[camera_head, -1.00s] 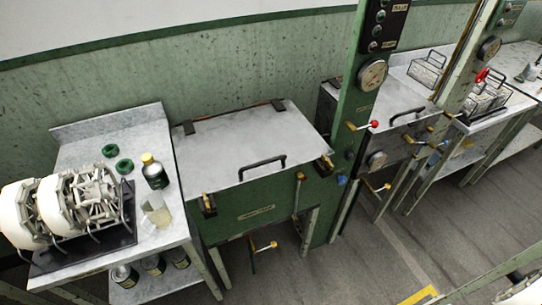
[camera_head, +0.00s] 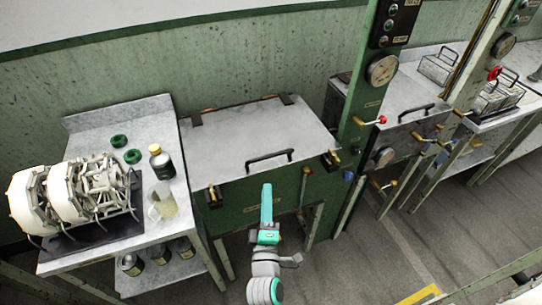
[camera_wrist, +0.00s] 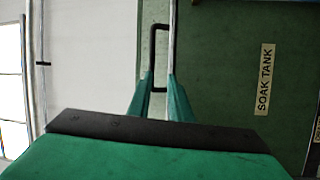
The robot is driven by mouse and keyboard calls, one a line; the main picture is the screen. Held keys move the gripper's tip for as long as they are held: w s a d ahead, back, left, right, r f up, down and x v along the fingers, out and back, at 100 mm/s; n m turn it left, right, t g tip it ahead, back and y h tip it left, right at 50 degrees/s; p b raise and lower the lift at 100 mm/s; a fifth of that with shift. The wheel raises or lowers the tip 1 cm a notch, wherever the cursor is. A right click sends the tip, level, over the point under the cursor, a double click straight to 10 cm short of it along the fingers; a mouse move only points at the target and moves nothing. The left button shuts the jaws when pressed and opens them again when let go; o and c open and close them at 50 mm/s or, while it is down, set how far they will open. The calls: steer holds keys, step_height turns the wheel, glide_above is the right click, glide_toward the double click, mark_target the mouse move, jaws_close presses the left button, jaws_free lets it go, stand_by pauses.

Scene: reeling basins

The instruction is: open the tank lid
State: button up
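The tank lid (camera_head: 250,130) is a flat grey metal plate lying shut on the green soak tank (camera_head: 240,190). Its black bar handle (camera_head: 270,156) is near the front edge. In the wrist view the handle (camera_wrist: 153,50) shows ahead of and between the fingers, with the pale lid (camera_wrist: 90,60) to the left and the green front with its SOAK TANK label (camera_wrist: 264,80) to the right. My gripper (camera_head: 267,188) is in front of the tank, just below the handle in the head view. Its fingers (camera_wrist: 159,82) are apart, with no grip on the handle visible.
Brass clamps (camera_head: 214,196) sit at the tank's front corners. A side table (camera_head: 90,255) on the left holds reels, a bottle (camera_head: 161,163) and a beaker (camera_head: 162,201). A green post (camera_head: 366,110) with a gauge and red-knobbed lever stands right. Floor in front is clear.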

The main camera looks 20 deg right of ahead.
mark_target(271, 155)
steer(key=shift+h, duration=0.4)
steer(key=x, duration=0.4)
steer(key=r+x, duration=0.1)
steer(key=x, duration=0.8)
steer(key=shift+s+d+r, duration=0.1)
steer(key=shift+d+r, duration=0.15)
steer(key=shift+d, duration=0.15)
jaws_close()
